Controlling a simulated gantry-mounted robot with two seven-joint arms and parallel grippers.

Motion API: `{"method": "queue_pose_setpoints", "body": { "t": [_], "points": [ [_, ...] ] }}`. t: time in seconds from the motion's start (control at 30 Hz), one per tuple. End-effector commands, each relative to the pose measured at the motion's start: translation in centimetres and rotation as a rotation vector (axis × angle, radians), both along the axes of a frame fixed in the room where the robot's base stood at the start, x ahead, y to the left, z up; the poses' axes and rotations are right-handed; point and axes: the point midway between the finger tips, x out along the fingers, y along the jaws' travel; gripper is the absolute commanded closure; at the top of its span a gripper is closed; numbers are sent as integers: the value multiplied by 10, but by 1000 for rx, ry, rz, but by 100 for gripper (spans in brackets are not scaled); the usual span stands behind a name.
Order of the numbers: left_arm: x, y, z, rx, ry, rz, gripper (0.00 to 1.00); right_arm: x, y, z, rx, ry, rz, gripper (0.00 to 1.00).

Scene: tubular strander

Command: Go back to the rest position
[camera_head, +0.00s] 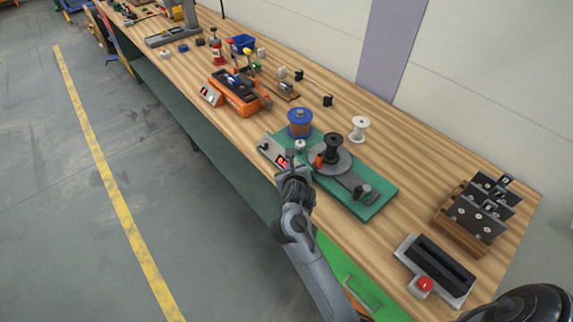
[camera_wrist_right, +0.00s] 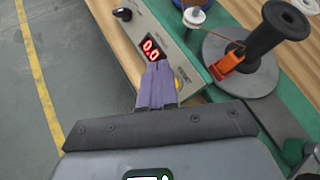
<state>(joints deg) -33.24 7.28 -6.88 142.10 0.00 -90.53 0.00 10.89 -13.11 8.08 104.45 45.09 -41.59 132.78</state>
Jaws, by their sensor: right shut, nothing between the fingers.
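My right gripper (camera_head: 290,157) reaches in from the bottom of the head view to the front edge of the green base plate (camera_head: 377,206). In the right wrist view its purple-grey fingers (camera_wrist_right: 158,68) are shut together with nothing between them. I cannot tell whether the fingers touch the box. My left gripper is not in view.
On the green plate stand a blue-topped spool (camera_head: 300,122) and a black spool on a grey disc (camera_head: 330,160) with an orange clip. A white spool (camera_head: 359,128) stands behind. A wooden rack (camera_head: 459,236) and a red-button box (camera_head: 436,270) are at right. The floor at left is clear.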

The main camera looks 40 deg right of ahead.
Motion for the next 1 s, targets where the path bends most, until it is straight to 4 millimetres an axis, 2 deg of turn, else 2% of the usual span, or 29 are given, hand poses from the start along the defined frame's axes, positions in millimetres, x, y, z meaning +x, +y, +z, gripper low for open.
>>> {"method": "queue_pose_setpoints", "body": {
  "t": [0.03, 0.27, 0.33, 0.63, 0.7, 1.0],
  "points": [
    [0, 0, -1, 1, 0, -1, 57, 3, 31, -7, 68, -4, 16, 100],
    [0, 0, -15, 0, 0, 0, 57, 3, 20, -21, 67, -4, 15, 100],
    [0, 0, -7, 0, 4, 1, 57, 4, 21, -13, 65, -6, 19, 100],
    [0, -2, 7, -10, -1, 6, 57, 2, 18, -16, 60, 2, 15, 100],
    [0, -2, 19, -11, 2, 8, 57, 3, 29, -3, 70, -2, 15, 100],
    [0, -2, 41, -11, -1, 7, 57, 2, 50, 17, 67, -1, 13, 100]
  ]
}}
